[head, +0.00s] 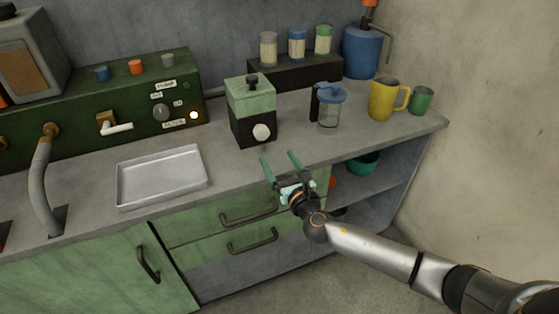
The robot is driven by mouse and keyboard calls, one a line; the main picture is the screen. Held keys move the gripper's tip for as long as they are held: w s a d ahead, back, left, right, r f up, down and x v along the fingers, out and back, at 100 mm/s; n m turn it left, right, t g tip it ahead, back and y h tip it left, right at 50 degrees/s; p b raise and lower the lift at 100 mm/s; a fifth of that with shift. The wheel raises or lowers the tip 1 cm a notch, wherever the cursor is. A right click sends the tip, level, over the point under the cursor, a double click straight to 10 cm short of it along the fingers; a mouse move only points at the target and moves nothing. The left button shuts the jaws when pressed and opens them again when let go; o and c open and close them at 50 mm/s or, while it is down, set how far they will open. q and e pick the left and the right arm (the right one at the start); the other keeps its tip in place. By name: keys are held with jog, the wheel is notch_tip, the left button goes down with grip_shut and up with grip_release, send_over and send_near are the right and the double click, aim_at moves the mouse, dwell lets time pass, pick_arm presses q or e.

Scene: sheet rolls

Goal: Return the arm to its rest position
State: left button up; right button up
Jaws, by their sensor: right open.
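My right arm comes in from the lower right of the head view. Its gripper (281,167) is open, with two green fingers spread apart and nothing between them. The gripper appears near the front edge of the grey counter (237,172), in front of the green and black grinder-like box (252,110). The picture does not show clearly how far it is from the counter edge. My left gripper is not in view.
An empty metal tray (162,178) lies on the counter at left. A clear jar with blue lid (329,108), a yellow mug (382,99) and a green cup (421,101) stand at right. Green drawers (222,220) and an open shelf with a green bowl (363,163) are below.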

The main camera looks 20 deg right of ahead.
dwell(0.3)
jog(key=s+a+f+m+g+p, duration=0.4)
jog(key=s+f+m+g, duration=0.2)
jog(key=s+f+m, duration=0.8)
jog(key=s+m+g+y+p, duration=0.1)
jog(key=s+m+g+p, duration=0.1)
jog(key=s+m, duration=1.4)
jog(key=m, duration=0.3)
jog(key=shift+s+a+f+m+g+y, duration=0.2)
jog(key=shift+s+m+g+y, duration=0.1)
jog(key=shift+y, duration=0.1)
jog(key=shift+c, duration=0.2)
